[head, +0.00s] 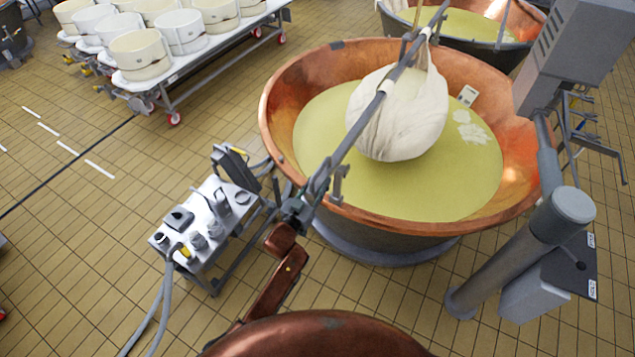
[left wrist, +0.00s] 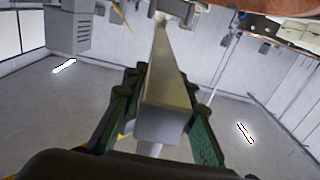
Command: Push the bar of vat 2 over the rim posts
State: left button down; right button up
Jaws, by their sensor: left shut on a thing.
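A grey bar (head: 360,140) runs slantwise across the large copper vat (head: 285,95) in front of me. A white cloth bundle (head: 405,115) hangs from the bar, its lower part at the yellow-green liquid (head: 325,130). My left gripper (head: 298,208) is at the bar's near end, just outside the near rim. In the left wrist view the square bar (left wrist: 165,95) lies between the green-sided fingers of my gripper (left wrist: 160,85), shut on it. A small grey post or hook (head: 338,185) shows beside the bar at the near rim; whether they touch is unclear. My right gripper is not in view.
A small equipment cart (head: 210,225) with hoses stands left of the vat. A thick grey column (head: 515,255) and a grey machine box (head: 575,55) stand at the right. A second vat (head: 465,25) is behind. White moulds (head: 140,52) fill a wheeled table (head: 215,55) at upper left. Left floor is open.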

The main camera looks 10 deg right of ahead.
aim_at(311, 197)
pick_arm(q)
jog(key=c, duration=1.9)
grip_release()
jog(key=shift+s+d+r, duration=0.15)
jog(key=shift+d+r, duration=0.05)
jog(key=shift+d, duration=0.3)
jog(key=shift+c, duration=0.2)
jog(key=o, duration=0.4)
jog(key=shift+a+f, duration=0.1)
jog(key=shift+c, duration=0.2)
jog(key=shift+a, duration=0.25)
jog(key=v, duration=1.1)
jog(key=shift+s+a, duration=0.1)
jog(key=shift+s, duration=0.25)
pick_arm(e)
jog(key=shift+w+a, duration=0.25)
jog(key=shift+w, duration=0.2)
